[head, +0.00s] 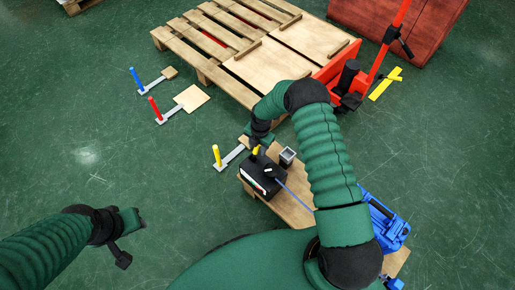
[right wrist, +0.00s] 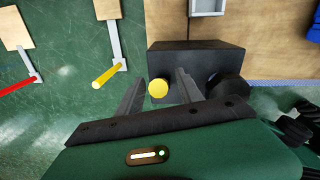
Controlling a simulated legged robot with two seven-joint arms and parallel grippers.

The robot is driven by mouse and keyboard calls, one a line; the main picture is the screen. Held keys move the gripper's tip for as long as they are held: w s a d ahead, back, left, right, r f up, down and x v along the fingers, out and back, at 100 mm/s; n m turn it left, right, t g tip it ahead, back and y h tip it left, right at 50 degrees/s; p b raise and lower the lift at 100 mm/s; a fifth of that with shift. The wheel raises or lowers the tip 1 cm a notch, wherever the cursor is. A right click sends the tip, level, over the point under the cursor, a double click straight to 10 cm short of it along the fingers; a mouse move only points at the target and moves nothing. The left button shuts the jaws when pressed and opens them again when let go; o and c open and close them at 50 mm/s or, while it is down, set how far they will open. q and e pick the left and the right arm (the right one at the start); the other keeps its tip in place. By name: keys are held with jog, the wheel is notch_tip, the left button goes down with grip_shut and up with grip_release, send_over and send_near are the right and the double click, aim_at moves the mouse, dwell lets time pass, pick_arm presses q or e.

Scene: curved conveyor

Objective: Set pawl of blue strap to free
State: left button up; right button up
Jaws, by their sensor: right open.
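A black box (head: 262,176) with a yellow round knob (head: 256,151) sits on a wooden board (head: 290,208). A thin blue strap (head: 297,196) runs from the box toward the lower right; which part is its pawl I cannot tell for sure. My right gripper (head: 257,142) is above the box. In the right wrist view, my right gripper (right wrist: 160,76) is open, with the yellow knob (right wrist: 158,89) between its fingers and no clear contact. A round black part (right wrist: 229,88) is right of them. My left gripper (head: 128,240) is over bare floor; its jaw gap is unclear.
A blue device (head: 385,222) is at the board's right end. A small grey open box (head: 287,157) stands behind the black box. A pallet (head: 215,50) and red jack (head: 345,75) lie behind. Floor at left is clear.

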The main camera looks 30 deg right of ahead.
grip_shut()
dwell(1.4)
